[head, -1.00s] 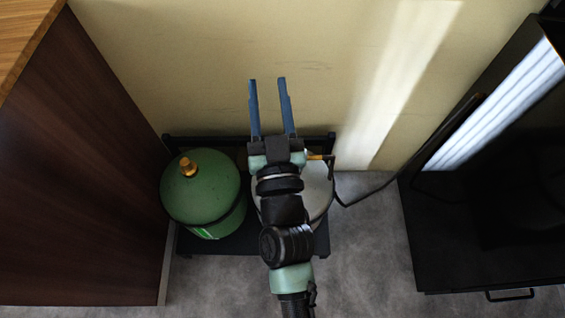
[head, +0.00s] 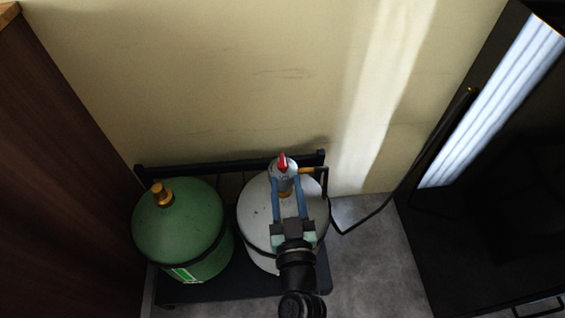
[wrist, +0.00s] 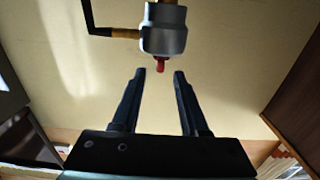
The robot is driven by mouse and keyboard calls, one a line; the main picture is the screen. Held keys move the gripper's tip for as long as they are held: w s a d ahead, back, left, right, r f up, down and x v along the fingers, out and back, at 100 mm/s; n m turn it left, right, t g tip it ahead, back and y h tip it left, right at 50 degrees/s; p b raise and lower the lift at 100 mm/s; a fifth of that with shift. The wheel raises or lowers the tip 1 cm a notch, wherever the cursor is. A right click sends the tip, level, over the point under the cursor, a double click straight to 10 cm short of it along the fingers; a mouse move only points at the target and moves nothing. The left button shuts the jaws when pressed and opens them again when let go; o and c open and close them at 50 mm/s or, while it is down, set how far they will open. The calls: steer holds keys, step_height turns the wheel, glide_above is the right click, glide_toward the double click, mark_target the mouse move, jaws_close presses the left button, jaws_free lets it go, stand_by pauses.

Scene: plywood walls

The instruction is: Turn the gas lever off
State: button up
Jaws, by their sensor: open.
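The red gas lever (head: 282,161) sits on top of a grey valve (head: 284,179) above the white gas cylinder (head: 255,226). In the wrist view the red lever (wrist: 160,65) shows just beyond and between the fingertips, on the grey valve body (wrist: 163,32). My gripper (head: 288,180) is open, its two blue fingers pointing at the valve. In the wrist view my gripper (wrist: 159,73) has nothing between its fingers. The fingertips look close to the valve; whether they touch it I cannot tell.
A green cylinder (head: 181,229) with a brass top stands to the left on the same black rack (head: 240,289). A black hose (head: 377,208) runs from the valve to a dark appliance (head: 480,200) at right. A dark wooden cabinet (head: 65,180) stands at left, a beige wall (head: 230,80) behind.

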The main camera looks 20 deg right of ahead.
mark_target(284, 170)
steer(key=b+x, duration=0.1)
steer(key=x, duration=0.5)
steer(key=shift+w, duration=0.3)
jaws_close()
